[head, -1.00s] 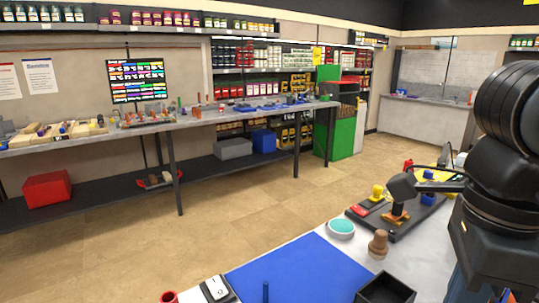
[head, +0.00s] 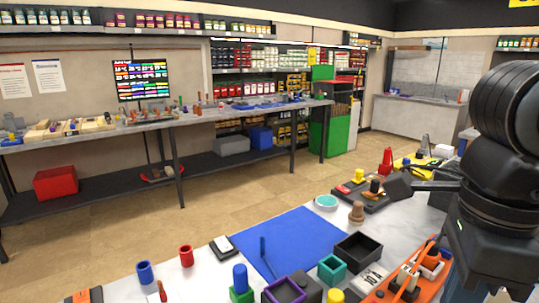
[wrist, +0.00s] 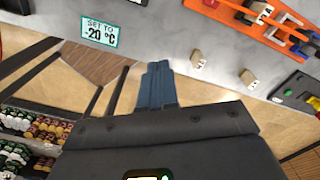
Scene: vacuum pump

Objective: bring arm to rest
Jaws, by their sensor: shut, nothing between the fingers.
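My gripper (wrist: 157,88) shows in the wrist view as two blue-grey fingers held together, with nothing between them. It points over the bench edge, with tan floor behind the fingertips. No object touches the fingers in that view. In the head view my black arm (head: 505,150) is folded upright along the right edge. The gripper's fingertips cannot be made out there.
A near bench carries a blue mat (head: 290,243), a black tray (head: 358,252), a red cup (head: 186,256), a turquoise dish (head: 326,202) and an orange tool holder (head: 408,285). A long grey bench (head: 90,143) stands across open floor (head: 240,205).

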